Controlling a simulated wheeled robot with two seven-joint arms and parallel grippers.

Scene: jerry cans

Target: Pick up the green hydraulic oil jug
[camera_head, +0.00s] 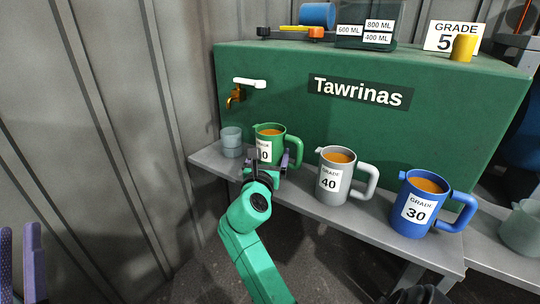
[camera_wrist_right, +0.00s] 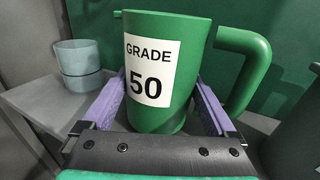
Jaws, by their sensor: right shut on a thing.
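The green jug (camera_head: 271,133) holds amber liquid and stands upright at the back of the grey bench, below the brass tap. In the right wrist view the green jug (camera_wrist_right: 170,95) has a white label reading GRADE 50 and its handle to the right. My right gripper (camera_head: 265,165) is shut on the jug's body; its purple fingers (camera_wrist_right: 165,105) lie on either side. I cannot tell whether the base touches the bench. My left gripper (camera_head: 20,250) is at the far left edge, its two fingers apart and nothing between them.
A grey GRADE 40 jug (camera_head: 331,180) and a blue GRADE 30 jug (camera_head: 411,215) stand to the right on the bench (camera_head: 310,207). Stacked grey cups (camera_head: 231,142) are close on the left. The green Tawrinas tank (camera_head: 450,120) rises behind, with the tap (camera_head: 236,95) above.

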